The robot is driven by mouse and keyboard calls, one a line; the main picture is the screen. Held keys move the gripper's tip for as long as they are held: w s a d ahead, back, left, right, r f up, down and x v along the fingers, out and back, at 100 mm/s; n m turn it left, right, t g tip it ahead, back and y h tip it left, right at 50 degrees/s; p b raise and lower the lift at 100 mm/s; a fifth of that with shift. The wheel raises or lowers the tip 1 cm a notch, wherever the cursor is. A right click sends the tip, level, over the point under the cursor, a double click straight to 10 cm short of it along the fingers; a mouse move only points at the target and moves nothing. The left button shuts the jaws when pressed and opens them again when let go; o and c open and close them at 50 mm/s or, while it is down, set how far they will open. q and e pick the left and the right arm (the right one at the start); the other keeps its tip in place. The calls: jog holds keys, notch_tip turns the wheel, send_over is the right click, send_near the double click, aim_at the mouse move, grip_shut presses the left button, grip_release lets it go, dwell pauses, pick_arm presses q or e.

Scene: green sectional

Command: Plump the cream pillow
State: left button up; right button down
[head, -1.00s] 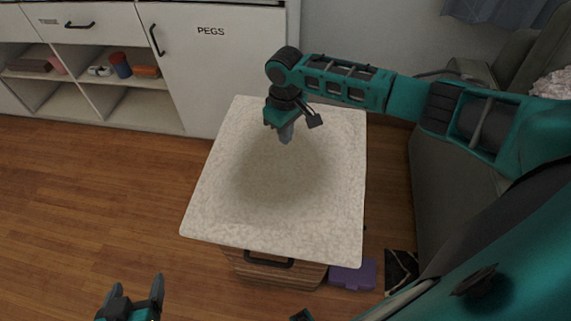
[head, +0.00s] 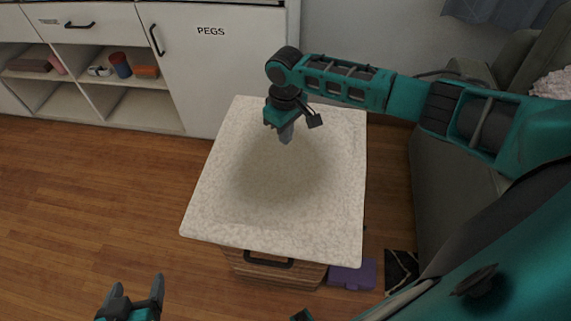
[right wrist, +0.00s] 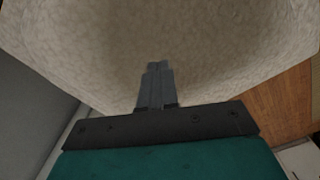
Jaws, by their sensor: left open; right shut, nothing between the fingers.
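The cream pillow (head: 325,215) lies flat on top of a wooden drawer unit (head: 270,268) in the middle of the head view. It also fills the upper part of the right wrist view (right wrist: 215,45). My right gripper (head: 286,136) points down over the pillow's far half, its fingers shut and empty. In the right wrist view its fingertips (right wrist: 158,66) are together against the pillow's surface in the picture; I cannot tell whether they touch it. My left gripper (head: 137,285) is open and empty at the lower left, over the floor, apart from the pillow.
A white cabinet (head: 222,75) marked PEGS, with open shelves, stands at the back. A green sofa (head: 450,175) is at the right. A purple object (head: 353,275) lies on the floor beside the drawer unit. The wood floor (head: 90,200) at the left is clear.

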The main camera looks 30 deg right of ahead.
jog(key=shift+f+b, duration=0.4)
jog(key=shift+f, duration=0.4)
jog(key=shift+f, duration=0.1)
dwell(0.4)
jog(key=shift+s+f+p, duration=0.1)
jog(key=shift+f+p, duration=0.05)
jog(key=shift+p, duration=0.2)
dwell(0.5)
jog(key=shift+r+p, duration=1)
jog(key=shift+p, duration=0.2)
jog(key=shift+f, duration=0.1)
